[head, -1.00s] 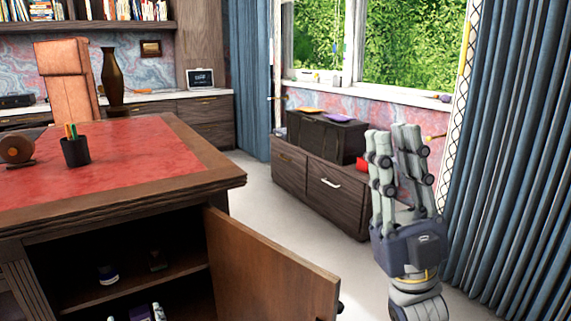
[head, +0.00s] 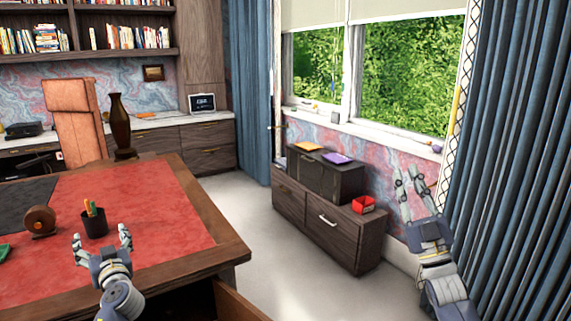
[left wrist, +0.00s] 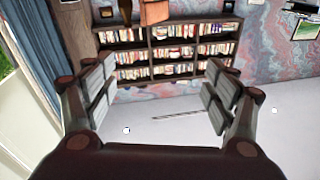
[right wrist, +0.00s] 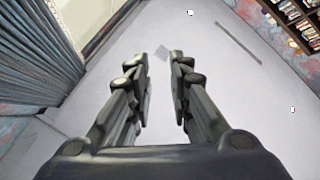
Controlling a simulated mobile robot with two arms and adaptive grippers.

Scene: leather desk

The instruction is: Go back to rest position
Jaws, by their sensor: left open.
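My left gripper (head: 103,243) is open and empty in the head view, above the near part of the red-topped desk (head: 140,205). Its two fingers stand wide apart in the left wrist view (left wrist: 165,95), with nothing between them. My right gripper (head: 411,190) is raised at the right in the head view, in front of the wall between the low cabinet and the blue curtain. Its fingers point up. In the right wrist view (right wrist: 160,95) its fingers are apart with a clear gap and nothing between them.
A pen cup (head: 94,222) and a round brown object (head: 40,221) stand on the desk near my left gripper. The open cabinet door (head: 238,303) shows at the bottom. A low cabinet (head: 330,232) carries a red box (head: 363,204). The floor (head: 285,265) between is clear.

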